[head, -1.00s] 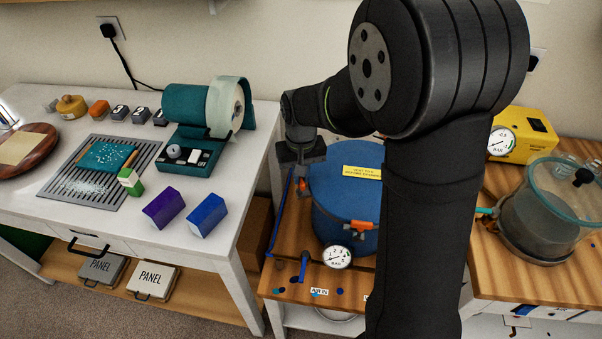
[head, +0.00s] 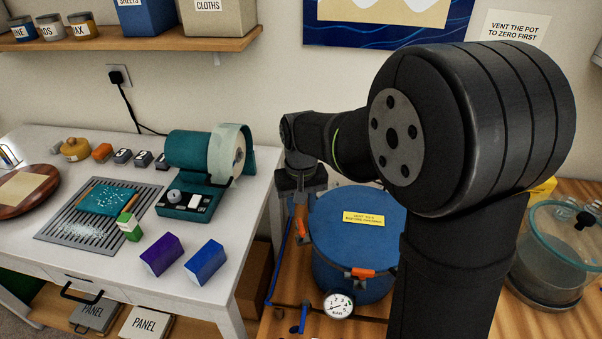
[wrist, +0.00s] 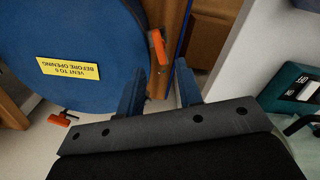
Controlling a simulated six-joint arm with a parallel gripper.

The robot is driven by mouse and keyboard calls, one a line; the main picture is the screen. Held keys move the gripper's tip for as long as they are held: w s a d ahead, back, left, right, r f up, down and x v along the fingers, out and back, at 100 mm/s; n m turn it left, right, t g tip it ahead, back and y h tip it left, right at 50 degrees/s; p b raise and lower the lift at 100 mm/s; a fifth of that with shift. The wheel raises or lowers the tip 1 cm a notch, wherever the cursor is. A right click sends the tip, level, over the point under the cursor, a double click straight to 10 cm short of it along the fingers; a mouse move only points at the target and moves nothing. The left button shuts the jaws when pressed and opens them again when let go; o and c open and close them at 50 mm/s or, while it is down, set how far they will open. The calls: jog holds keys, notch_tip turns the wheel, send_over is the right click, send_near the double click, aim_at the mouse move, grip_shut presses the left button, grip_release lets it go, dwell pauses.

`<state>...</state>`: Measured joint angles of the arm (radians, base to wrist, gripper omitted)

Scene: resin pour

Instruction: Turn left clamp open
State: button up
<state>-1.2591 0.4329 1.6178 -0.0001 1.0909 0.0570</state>
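The blue pressure pot (head: 335,240) has a yellow label on its lid; it also fills the left of the wrist view (wrist: 60,35). The left clamp (head: 300,218) is an orange handle at the pot's left rim. Whether a finger touches the clamp I cannot tell.
Another orange clamp (head: 360,272) sits at the pot's front, above a pressure gauge (head: 339,305). A further clamp (wrist: 62,118) shows in the wrist view. The white table (head: 220,285) stands left, with a teal machine (head: 200,160). A glass-walled vessel (head: 555,250) is at right.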

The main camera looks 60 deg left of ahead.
aim_at(301, 224)
notch_tip(301, 224, up, 12)
jog(key=shift+f, duration=0.15)
dwell(0.7)
notch_tip(301, 224, down, 17)
jog(key=shift+f, duration=0.2)
dwell(0.6)
